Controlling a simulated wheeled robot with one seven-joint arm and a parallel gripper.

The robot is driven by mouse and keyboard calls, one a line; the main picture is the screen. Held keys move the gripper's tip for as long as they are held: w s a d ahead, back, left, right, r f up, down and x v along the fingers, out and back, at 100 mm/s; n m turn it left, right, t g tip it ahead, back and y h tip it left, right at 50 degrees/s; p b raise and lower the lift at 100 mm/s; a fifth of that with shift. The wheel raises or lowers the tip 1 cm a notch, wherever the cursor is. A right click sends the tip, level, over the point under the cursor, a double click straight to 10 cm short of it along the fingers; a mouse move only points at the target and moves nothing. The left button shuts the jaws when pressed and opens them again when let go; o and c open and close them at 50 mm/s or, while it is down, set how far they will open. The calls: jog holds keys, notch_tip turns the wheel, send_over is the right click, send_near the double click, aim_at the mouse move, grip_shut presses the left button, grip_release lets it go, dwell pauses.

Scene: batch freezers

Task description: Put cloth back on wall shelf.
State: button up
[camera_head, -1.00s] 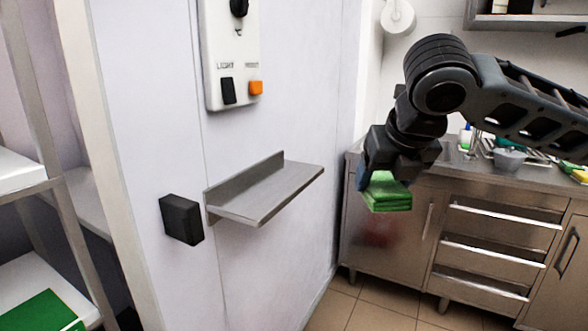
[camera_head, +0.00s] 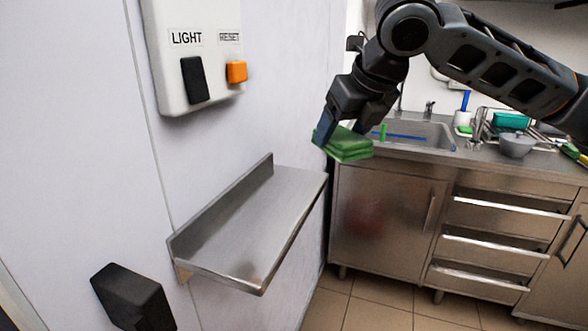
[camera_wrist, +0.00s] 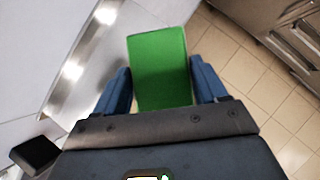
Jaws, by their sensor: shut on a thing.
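A folded green cloth (camera_head: 347,145) is held by my gripper (camera_head: 338,134). The cloth also shows in the wrist view (camera_wrist: 160,66), between my two blue fingers, which are shut on its sides. The wall shelf (camera_head: 240,228) is a bare steel ledge with a raised back edge, fixed to the pale wall panel. In the head view the cloth hangs in the air above and to the right of the shelf's far end, apart from it. The shelf also shows at the left in the wrist view (camera_wrist: 88,50).
A control box (camera_head: 195,50) with a black and an orange switch is on the wall above the shelf. A black block (camera_head: 133,298) juts from the wall below left. A steel sink counter (camera_head: 390,205) with drawers stands behind. Tiled floor (camera_head: 375,312) is clear between them.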

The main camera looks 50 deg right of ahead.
jog(key=w+a+f, duration=0.1)
jog(key=w, duration=0.1)
jog(key=w+f, duration=0.2)
jog(key=w, duration=0.1)
jog(key=w+a+f, duration=0.1)
jog(key=w+f, duration=0.1)
jog(key=w, duration=0.1)
jog(key=shift+a+p, duration=0.35)
jog(key=shift+f, duration=2.1)
jog(key=shift+f, duration=0.15)
jog(key=o, duration=1.1)
jog(key=shift+r, duration=0.2)
jog(key=shift+s+r, duration=0.1)
jog(key=shift+r, duration=0.1)
jog(key=v, duration=1.1)
jog(key=shift+s+a+r, duration=0.15)
jog(key=shift+s+r, duration=0.05)
